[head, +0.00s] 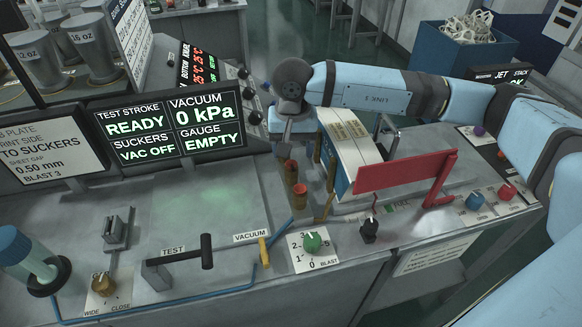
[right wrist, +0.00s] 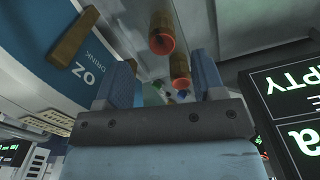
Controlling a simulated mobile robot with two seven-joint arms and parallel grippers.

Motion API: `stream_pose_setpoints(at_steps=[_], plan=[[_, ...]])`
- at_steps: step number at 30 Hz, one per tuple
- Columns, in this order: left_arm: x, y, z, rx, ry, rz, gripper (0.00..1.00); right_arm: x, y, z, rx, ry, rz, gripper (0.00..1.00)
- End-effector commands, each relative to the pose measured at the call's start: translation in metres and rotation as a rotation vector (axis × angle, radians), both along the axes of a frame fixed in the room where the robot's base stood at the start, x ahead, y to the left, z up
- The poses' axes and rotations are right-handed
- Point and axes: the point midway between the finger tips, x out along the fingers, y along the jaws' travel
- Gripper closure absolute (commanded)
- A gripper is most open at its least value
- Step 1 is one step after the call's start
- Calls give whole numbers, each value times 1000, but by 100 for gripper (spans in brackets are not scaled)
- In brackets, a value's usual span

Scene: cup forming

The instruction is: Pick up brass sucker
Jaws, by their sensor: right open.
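Two brass suckers with orange-red ends stand close together on the machine's top in the head view, the nearer one (head: 300,198) in front of the farther one (head: 291,172). In the right wrist view one sucker (right wrist: 160,28) shows at the top and the other (right wrist: 180,72) between the fingers in the picture. My right gripper (head: 289,143) hangs above and just behind the suckers. Its two blue fingers (right wrist: 163,65) are apart with nothing held between them. Whether they touch a sucker cannot be told. My left gripper is not in view.
A black test lever (head: 180,256), yellow vacuum lever (head: 264,251) and green dial (head: 312,242) lie in front. The display (head: 170,122) stands left; the grey plate (head: 205,222) is clear.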

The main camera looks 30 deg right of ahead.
Motion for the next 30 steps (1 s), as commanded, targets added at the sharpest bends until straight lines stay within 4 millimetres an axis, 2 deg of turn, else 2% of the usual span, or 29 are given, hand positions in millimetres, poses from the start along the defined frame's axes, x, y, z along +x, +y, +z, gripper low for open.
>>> stream_pose_setpoints(at_steps=[5,15,23,30], plan=[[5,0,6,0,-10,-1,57,0,1,-11,0,1,0,37],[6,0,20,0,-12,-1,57,-1,3,-56,1,2,1,37],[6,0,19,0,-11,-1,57,0,3,-60,2,-1,0,37],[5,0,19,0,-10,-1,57,0,3,-60,1,0,0,90]])
